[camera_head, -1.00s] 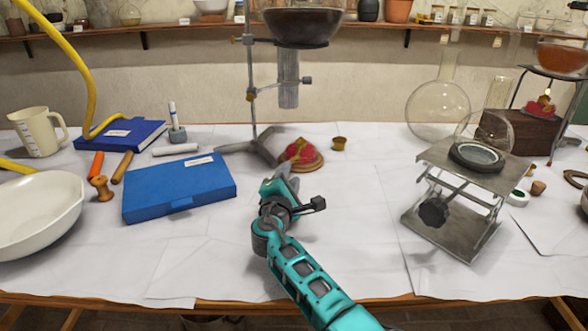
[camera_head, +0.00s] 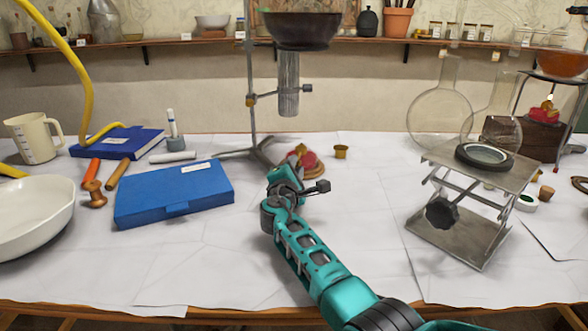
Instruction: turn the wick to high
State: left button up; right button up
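A small red and brass burner (camera_head: 308,161) sits on a round wooden base on the table, at the foot of the metal stand. No flame shows on it. A second red burner (camera_head: 543,112) stands at the far right on a dark wooden block, under a flask of orange liquid, with a small flame at its top. My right gripper (camera_head: 282,174) is just left of and in front of the central burner and partly overlaps it in the picture. Whether it touches the burner, and how its fingers stand, I cannot tell. My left gripper is not in view.
The metal stand (camera_head: 252,100) rises behind the central burner and holds a dark bowl (camera_head: 300,30) above it. A small brass cup (camera_head: 341,152) is to the burner's right. A blue case (camera_head: 172,195) lies left; a lab jack (camera_head: 450,210) stands right. The front table is clear.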

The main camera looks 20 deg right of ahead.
grip_shut()
